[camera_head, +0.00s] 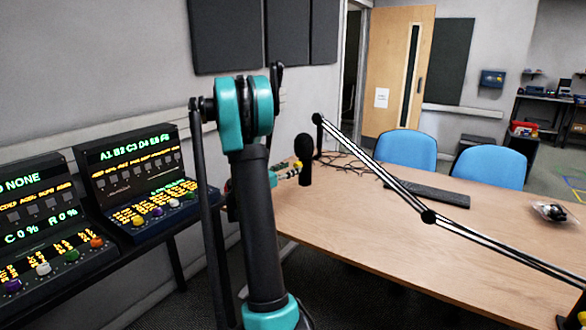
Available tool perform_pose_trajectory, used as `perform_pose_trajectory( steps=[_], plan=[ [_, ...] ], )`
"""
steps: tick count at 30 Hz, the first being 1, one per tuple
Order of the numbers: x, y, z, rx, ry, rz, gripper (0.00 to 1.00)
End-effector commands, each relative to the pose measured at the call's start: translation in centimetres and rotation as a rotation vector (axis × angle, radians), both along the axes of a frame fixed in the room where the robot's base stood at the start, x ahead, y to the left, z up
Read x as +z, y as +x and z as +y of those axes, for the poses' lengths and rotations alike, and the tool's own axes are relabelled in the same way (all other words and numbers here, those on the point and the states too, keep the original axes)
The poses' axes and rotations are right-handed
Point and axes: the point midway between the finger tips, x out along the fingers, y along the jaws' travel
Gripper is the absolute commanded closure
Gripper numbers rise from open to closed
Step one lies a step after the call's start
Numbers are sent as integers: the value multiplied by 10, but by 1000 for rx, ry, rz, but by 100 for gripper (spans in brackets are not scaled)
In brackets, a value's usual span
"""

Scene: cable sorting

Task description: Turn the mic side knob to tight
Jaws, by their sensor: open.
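A black microphone (305,174) with a rounded foam head stands upright at the left end of the wooden table. A thin black-and-white boom arm (375,167) runs from a dark joint (318,119) beside the microphone, through a middle joint (428,217), to the lower right. I cannot make out which small part is the side knob, nor its setting. My teal and black arm stands upright in front, left of the microphone. My gripper does not show clearly; it seems hidden behind my arm.
Small coloured parts (287,171) show between my arm and the microphone. Dark cables (350,170) and a keyboard (428,194) lie on the table (350,240). Two control consoles (142,180) stand at left. Blue chairs (406,149) are behind. The table's front is clear below the boom.

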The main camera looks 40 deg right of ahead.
Motion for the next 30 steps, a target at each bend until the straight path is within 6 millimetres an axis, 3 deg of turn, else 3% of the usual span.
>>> perform_pose_trajectory(
  steps=[6, 16, 28, 30],
  plan=[
    [0, 4, -20, -1, 0, 0, 52],
    [0, 5, -22, 1, 0, 0, 52],
    [0, 5, -22, 1, 0, 0, 100],
    [0, 5, -22, 1, 0, -1, 100]
  ],
)
